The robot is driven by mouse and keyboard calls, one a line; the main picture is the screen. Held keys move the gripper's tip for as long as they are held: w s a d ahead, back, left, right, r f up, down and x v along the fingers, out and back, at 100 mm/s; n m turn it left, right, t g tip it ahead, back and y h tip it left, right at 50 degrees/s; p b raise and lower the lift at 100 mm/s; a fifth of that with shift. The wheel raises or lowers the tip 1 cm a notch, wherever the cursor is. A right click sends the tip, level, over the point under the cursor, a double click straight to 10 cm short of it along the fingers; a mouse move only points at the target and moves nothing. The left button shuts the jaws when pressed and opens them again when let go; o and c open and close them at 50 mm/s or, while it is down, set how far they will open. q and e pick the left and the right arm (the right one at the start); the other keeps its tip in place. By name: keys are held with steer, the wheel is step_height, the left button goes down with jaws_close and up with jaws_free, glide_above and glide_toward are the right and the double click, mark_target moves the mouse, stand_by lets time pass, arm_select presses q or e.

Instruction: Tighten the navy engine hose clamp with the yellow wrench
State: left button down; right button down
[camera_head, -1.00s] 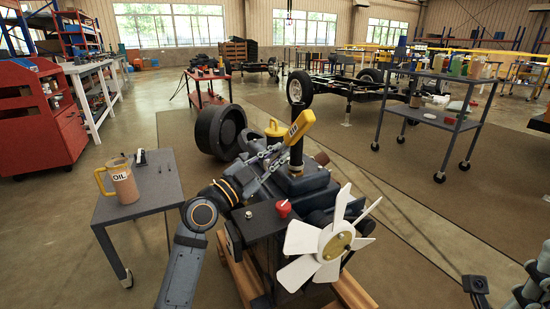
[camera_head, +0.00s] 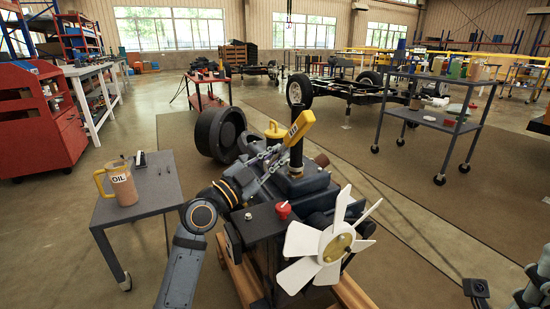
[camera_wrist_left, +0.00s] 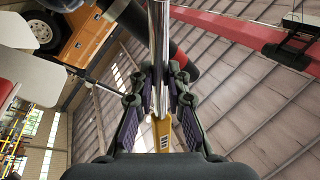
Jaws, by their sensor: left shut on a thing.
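In the left wrist view, my left gripper (camera_wrist_left: 157,90) is shut around a silver shaft. A yellow piece (camera_wrist_left: 162,133) shows between the jaws, and I take shaft and piece as parts of the yellow wrench. In the head view my left arm reaches over the dark engine, with the left gripper (camera_head: 270,165) low over it. A yellow labelled bar (camera_head: 301,125), which looks like the wrench handle, slants beside a black upright pipe (camera_head: 297,152). The navy hose clamp is too small or hidden to make out. My right gripper is out of sight; part of that arm shows lower right.
The engine has a white fan (camera_head: 325,245) and a red cap (camera_head: 283,209). A small grey table (camera_head: 150,200) with an oil jug (camera_head: 122,183) stands at left. A grey cart (camera_head: 437,120) stands at back right.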

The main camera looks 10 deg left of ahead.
arm_select(q)
steer(key=shift+b, duration=0.3)
steer(key=shift+w+d+r, duration=0.1)
steer(key=shift+w+d, duration=0.45)
steer(key=shift+d, duration=0.15)
stand_by(0.4)
steer(key=c, duration=2)
jaws_free()
jaws_close()
steer(key=shift+f+b, duration=0.25)
steer(key=shift+b, duration=0.6)
steer(key=b, duration=0.1)
steer(key=m+b, duration=0.1)
steer(key=b, duration=0.1)
steer(key=shift+s+d+f+m+h+b, duration=0.1)
steer(key=shift+s+d+m+h+b, duration=0.15)
steer(key=shift+d+m+h+b, duration=0.05)
